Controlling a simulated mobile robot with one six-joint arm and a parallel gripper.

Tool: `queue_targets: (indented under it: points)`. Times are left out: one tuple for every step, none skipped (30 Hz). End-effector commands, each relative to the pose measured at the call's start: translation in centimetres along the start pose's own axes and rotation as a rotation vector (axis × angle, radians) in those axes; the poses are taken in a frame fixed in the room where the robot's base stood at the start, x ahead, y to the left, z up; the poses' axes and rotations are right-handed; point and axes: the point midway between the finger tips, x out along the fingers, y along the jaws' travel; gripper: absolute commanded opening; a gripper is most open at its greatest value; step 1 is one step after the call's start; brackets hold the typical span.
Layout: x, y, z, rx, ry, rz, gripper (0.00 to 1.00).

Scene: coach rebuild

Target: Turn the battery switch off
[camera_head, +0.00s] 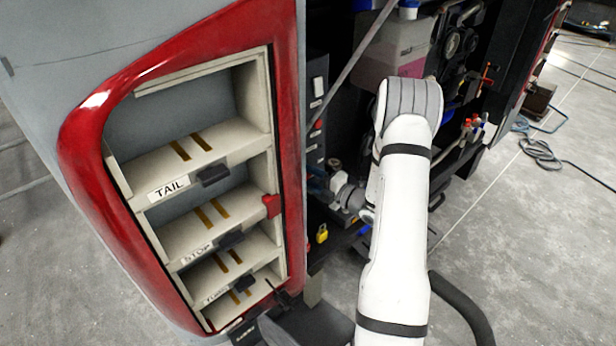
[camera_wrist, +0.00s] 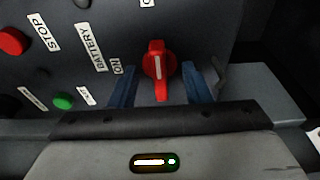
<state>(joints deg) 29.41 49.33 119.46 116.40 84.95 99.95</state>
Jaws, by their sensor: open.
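The battery switch (camera_wrist: 158,68) is a red rotary knob with a pale line along its handle, on a dark panel in the wrist view. Its handle stands roughly upright in the picture. A BATTERY label (camera_wrist: 91,47) and a smaller ON label (camera_wrist: 117,66) are left of it. My gripper (camera_wrist: 162,78) is open, with one blue finger on each side of the knob; both fingers look apart from it. In the head view my white arm reaches into the dark bay, and the switch cannot be made out there.
A red STOP button (camera_wrist: 12,41) and a green button (camera_wrist: 63,101) sit left on the same panel. In the head view, a red-framed shelf unit (camera_head: 290,130) with a TAIL label stands left of my arm. A hose (camera_head: 548,155) lies on the floor at right.

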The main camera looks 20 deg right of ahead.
Motion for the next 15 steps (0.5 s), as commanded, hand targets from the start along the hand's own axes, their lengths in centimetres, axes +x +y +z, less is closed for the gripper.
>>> queue_targets:
  points:
    - [0.0,0.0,0.0,0.000,0.000,0.000,0.44]
    - [0.0,0.0,0.0,0.000,0.000,0.000,0.44]
    - [0.0,0.0,0.0,0.000,0.000,0.000,0.44]
    - [0.0,0.0,0.0,0.000,0.000,0.000,0.44]
    - [-0.1,0.0,0.0,0.000,0.000,0.000,0.44]
    - [-0.3,0.0,-0.1,0.001,-0.001,0.000,0.44]
    - [-0.5,0.0,-0.1,0.001,-0.001,-0.001,0.44]
    - [-0.7,0.0,-0.1,0.002,-0.001,-0.001,0.44]
    - [-1.1,0.0,-0.2,0.002,-0.001,-0.001,0.44]
    - [-1.4,0.0,-0.2,0.001,-0.001,-0.001,0.44]
    - [-1.7,0.0,-0.3,0.001,-0.002,-0.001,0.44]
    - [-2.1,0.0,-0.4,0.001,-0.002,-0.002,0.44]
    - [-2.4,0.0,-0.4,0.001,-0.002,-0.002,0.44]
    - [-2.7,0.0,-0.5,0.001,-0.002,-0.001,0.44]
    - [-3.1,0.0,-0.6,0.002,-0.002,-0.001,0.44]
